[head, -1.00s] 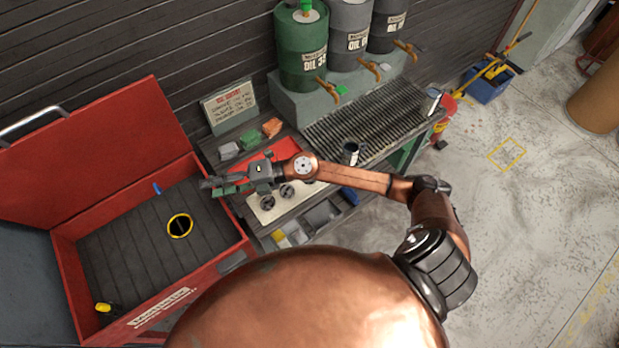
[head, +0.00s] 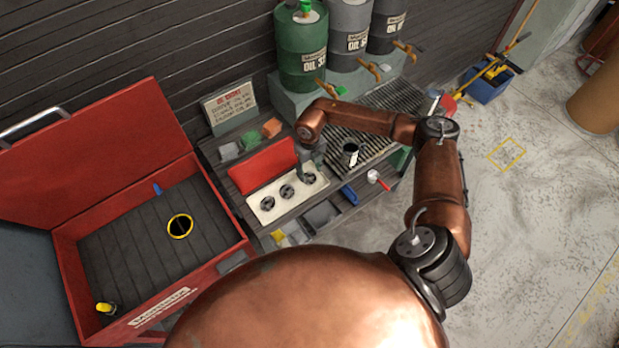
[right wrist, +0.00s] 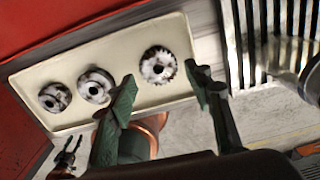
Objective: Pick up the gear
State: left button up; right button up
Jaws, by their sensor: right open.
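A dark toothed gear (right wrist: 158,65) lies flat on a cream tray (right wrist: 120,50) in the right wrist view. In the head view this gear (head: 309,180) is at the tray's right end. Two smoother round parts, one in the middle (right wrist: 95,86) and one at the far end (right wrist: 55,97), lie in a row with it. My right gripper (right wrist: 162,78) is open and empty, with its green fingertips on either side of the gear's near edge in the picture. It is above the tray's right end in the head view (head: 309,173). My left gripper is not in view.
An open red toolbox (head: 62,235) stands at the left. A red panel (head: 263,168) is behind the tray. A dark can (head: 350,156) stands on the slatted grate (head: 385,105) at the right, below several oil barrels. A blue item (head: 348,195) lies nearby.

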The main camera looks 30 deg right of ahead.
aim_at(309, 179)
notch_tip(309, 179, down, 4)
jog(key=shift+r, duration=0.25)
jog(key=shift+w, duration=0.1)
jog(key=c, duration=1.1)
